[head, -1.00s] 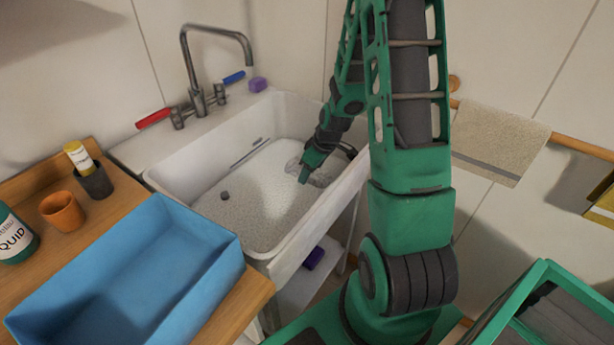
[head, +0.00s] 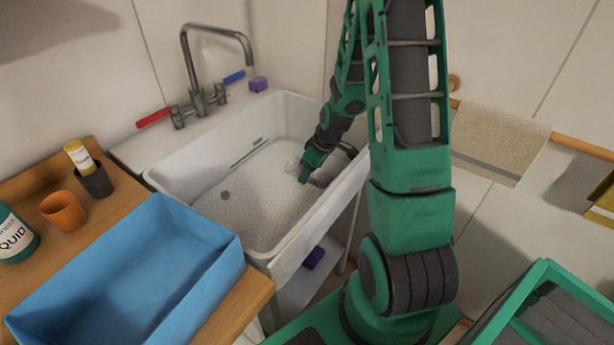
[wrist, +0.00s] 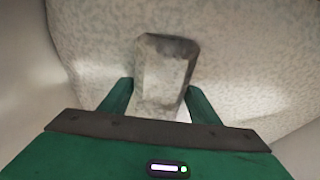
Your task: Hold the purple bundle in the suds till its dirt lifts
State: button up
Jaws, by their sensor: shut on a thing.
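My gripper (head: 304,180) reaches down into the right part of the white sink (head: 165,182), at the grey-white speckled suds (head: 265,195). In the wrist view, its two green fingers (wrist: 158,105) are shut on a pale grey, blotched block (wrist: 165,72), with speckled suds around it. This block shows no purple. How deep it sits is hard to tell. One small purple block (head: 258,84) rests on the sink's back ledge. Another purple block (head: 314,258) lies on the shelf under the sink. Both are apart from my gripper.
A tap (head: 197,95) with red and blue handles stands behind the sink. A blue tray (head: 215,240), an orange cup (head: 63,211), a dark cup with a yellow bottle (head: 95,180) and a liquid bottle (head: 15,240) are at left. A towel (head: 500,140) hangs at right.

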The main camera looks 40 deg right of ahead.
jog(key=shift+s+d+f, duration=0.25)
jog(key=shift+s+d, duration=0.4)
jog(key=shift+s, duration=0.05)
dwell(1.4)
jog(key=shift+a, duration=0.3)
dwell(0.4)
jog(key=shift+r, duration=1.25)
jog(key=shift+s+r, duration=0.1)
jog(key=shift+r, duration=0.35)
jog(key=shift+w+a+r, duration=0.1)
jog(key=shift+w+r, duration=0.05)
jog(key=shift+r, duration=0.85)
jog(key=shift+w+a+r, duration=0.1)
jog(key=shift+w+r, duration=0.05)
jog(key=shift+r, duration=0.8)
notch_tip(320, 180, up, 16)
dwell(0.4)
